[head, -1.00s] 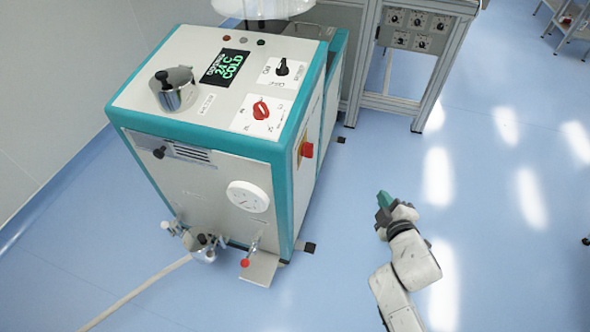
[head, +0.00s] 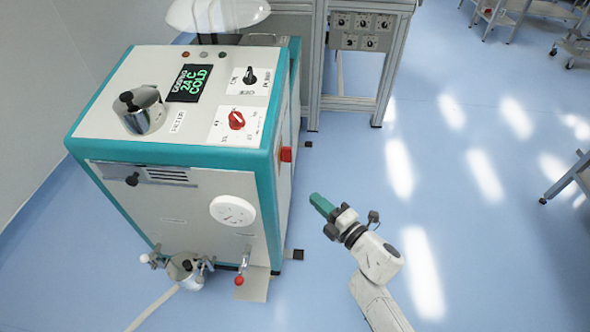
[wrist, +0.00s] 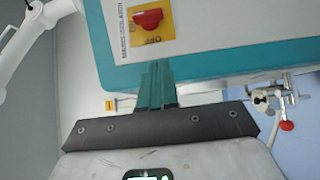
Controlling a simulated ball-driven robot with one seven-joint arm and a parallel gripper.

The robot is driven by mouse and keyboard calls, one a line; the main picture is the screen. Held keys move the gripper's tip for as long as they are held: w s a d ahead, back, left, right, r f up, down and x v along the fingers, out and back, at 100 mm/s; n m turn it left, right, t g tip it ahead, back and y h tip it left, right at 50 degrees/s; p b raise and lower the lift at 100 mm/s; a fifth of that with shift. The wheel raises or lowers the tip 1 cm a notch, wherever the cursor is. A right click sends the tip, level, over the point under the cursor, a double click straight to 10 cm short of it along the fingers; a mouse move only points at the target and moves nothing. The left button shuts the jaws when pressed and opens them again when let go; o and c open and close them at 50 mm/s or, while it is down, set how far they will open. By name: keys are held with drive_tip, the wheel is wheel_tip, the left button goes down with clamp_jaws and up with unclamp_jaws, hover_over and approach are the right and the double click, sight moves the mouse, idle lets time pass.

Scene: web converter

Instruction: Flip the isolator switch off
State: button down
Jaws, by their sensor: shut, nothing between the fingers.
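The isolator switch is a red rotary knob (head: 286,154) on the right side of the teal and white machine. In the wrist view the red knob (wrist: 148,19) sits on a yellow plate near the top, beside a printed label. My gripper (head: 318,202) is to the right of the machine, below the knob in the picture and apart from it. Its green fingers are together and empty, pointing up-left towards the machine side. In the wrist view the fingertips (wrist: 156,68) show below the knob, over the teal edge. The knob's exact setting is hard to read.
The machine's top carries another red knob (head: 236,120), a black selector (head: 250,76) and a display (head: 189,83). A red-tipped valve (head: 240,280) juts from its lower front. A metal frame (head: 385,70) stands behind.

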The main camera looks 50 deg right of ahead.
approach(288, 161)
drive_tip(key=w+a, duration=0.3)
drive_tip(key=w, duration=0.1)
drive_tip(key=shift+w+d+r, duration=0.1)
drive_tip(key=shift+w+d, duration=0.4)
drive_tip(key=shift+d, duration=0.4)
drive_tip(key=shift+w+d, duration=0.45)
drive_tip(key=shift+d, duration=0.4)
drive_tip(key=shift+f+b, duration=0.25)
drive_tip(key=shift+b, duration=0.5)
drive_tip(key=shift+w+d+f+n+t+b, duration=0.15)
drive_tip(key=shift+n+t+b, duration=0.45)
drive_tip(key=shift+b, duration=1.65)
